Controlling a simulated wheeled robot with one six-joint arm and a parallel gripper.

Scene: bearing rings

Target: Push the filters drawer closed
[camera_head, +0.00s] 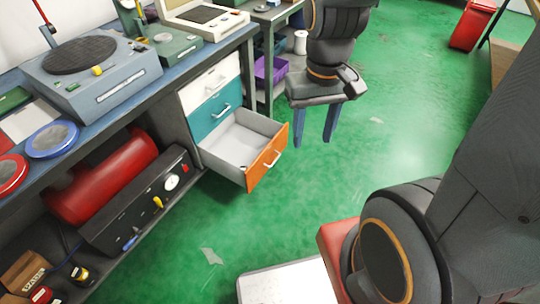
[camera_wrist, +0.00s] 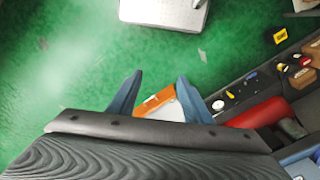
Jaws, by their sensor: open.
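The open drawer with an orange front (camera_head: 267,158) is the lowest of a stack under the workbench. Its grey inside (camera_head: 236,141) shows, with a small dark item near the front. In the wrist view the orange front (camera_wrist: 156,100) shows between the two fingers (camera_wrist: 160,82), further below; part of the drawer is hidden by my gripper.
A teal drawer (camera_head: 216,112) and a white drawer (camera_head: 210,83) above are shut. A red tank (camera_head: 104,178) and a black gauge panel (camera_head: 140,203) sit on the lower shelf at left. A purple bin (camera_head: 271,70) stands behind. Green floor right of the drawer is clear.

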